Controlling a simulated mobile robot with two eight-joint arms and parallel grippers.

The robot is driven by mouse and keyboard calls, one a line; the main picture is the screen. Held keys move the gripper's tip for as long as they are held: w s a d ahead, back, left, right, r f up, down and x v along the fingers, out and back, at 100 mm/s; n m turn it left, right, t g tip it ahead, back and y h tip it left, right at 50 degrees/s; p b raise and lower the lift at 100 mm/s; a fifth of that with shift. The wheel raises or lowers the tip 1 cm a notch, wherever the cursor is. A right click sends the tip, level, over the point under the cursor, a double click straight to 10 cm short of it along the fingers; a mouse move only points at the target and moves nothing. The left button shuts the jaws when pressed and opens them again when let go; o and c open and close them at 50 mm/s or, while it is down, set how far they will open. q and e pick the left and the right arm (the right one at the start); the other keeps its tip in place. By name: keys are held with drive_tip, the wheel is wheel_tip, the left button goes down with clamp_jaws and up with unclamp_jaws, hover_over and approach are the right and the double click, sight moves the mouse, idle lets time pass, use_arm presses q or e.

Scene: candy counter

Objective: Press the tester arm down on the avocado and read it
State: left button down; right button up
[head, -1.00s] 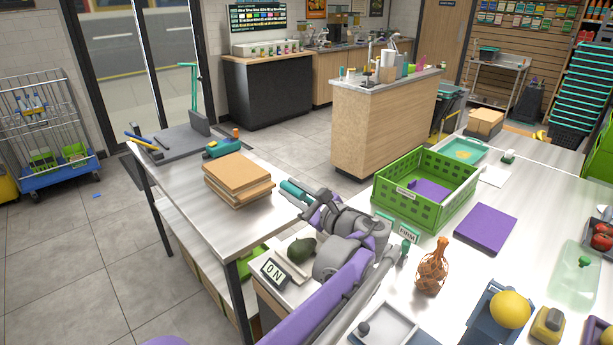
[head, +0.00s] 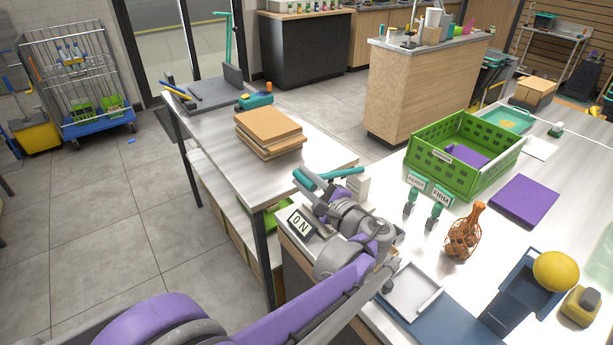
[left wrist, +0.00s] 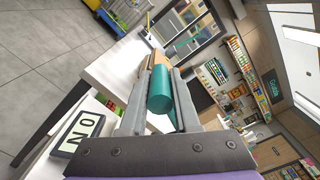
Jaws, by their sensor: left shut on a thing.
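The tester's teal handle (head: 338,174) lies between the fingers of my left gripper (head: 318,188), which is shut on it. The left wrist view shows the teal handle (left wrist: 160,92) between the two grey fingers (left wrist: 158,108). The tester's display (head: 300,222) reads "0 N"; it also shows in the left wrist view (left wrist: 80,131). A pale upright part of the tester (head: 356,189) stands just right of the gripper. The avocado is hidden behind my left arm in the head view, so its contact with the tester arm cannot be told. My right gripper is out of view.
Stacked brown boards (head: 268,130) lie on the steel table behind.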

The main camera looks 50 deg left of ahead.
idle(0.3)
use_arm(q)
drive_tip(key=c, duration=0.7)
unclamp_jaws()
drive_tip(key=shift+o, duration=0.2)
drive_tip(key=shift+d, duration=0.1)
drive_tip(key=d, duration=1)
drive_tip(key=shift+s+d, duration=0.3)
drive_tip(key=shift+s, duration=0.15)
